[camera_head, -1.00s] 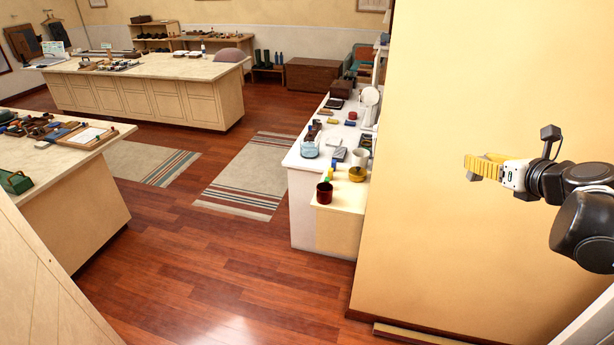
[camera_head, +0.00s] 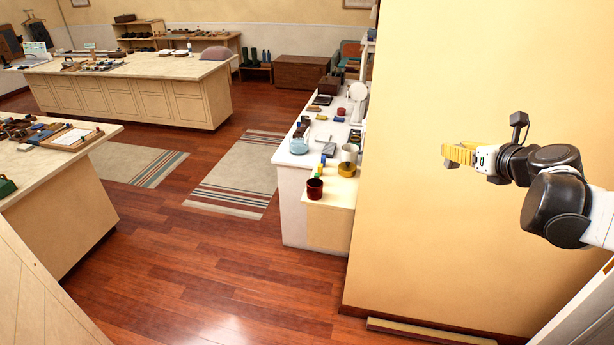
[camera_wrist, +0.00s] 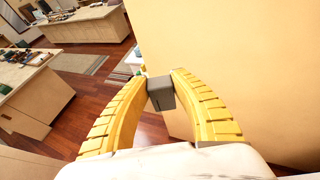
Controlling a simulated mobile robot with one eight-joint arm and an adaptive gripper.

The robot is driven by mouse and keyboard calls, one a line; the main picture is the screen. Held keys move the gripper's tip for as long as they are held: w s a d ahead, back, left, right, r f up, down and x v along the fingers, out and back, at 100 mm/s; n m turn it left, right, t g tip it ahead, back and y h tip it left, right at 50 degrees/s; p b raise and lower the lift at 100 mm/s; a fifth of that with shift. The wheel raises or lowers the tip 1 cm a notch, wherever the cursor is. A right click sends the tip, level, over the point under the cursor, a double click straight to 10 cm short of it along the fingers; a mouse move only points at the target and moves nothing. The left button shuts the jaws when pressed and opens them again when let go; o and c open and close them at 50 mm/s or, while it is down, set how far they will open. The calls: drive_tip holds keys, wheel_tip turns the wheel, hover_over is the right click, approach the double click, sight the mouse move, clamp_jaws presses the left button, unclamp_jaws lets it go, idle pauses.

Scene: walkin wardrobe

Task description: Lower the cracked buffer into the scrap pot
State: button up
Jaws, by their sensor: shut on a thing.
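My gripper (camera_head: 447,154), with yellow ribbed fingers, is held up in front of the cream wall at the right. In the wrist view its fingers are shut on a small dark grey block (camera_wrist: 161,94), which I take to be the buffer; no crack shows at this size. A dark red open pot (camera_head: 315,189) stands near the front edge of the low end of the white counter. A yellow round pot (camera_head: 346,170) stands just behind it. I cannot tell from any label which one is the scrap pot. My gripper is well apart from both.
The white counter (camera_head: 292,208) carries a glass teapot (camera_head: 299,146), a white mug (camera_head: 349,152) and small items. The cream wall (camera_head: 430,235) stands close beside the counter. A cluttered worktop (camera_head: 75,162) is at left. Wooden floor (camera_head: 205,265) lies clear between them.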

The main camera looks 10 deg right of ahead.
drive_tip(key=w+a+f+b, duration=0.6)
drive_tip(key=w+f, duration=0.6)
drive_tip(key=w, duration=0.4)
drive_tip(key=w+a+f+b, duration=0.7)
drive_tip(key=w+a+f, duration=0.3)
drive_tip(key=w, duration=0.7)
drive_tip(key=w+a+f+b, duration=0.6)
drive_tip(key=w+a+f, duration=0.3)
drive_tip(key=w+f, duration=0.6)
drive_tip(key=shift+w+b, duration=0.4)
drive_tip(key=shift+w, duration=0.25)
drive_tip(key=shift+f+b, duration=1.75)
drive_tip(key=shift+f, duration=0.85)
drive_tip(key=shift+f+b, duration=0.35)
drive_tip(key=shift+f, duration=0.3)
drive_tip(key=o, duration=1)
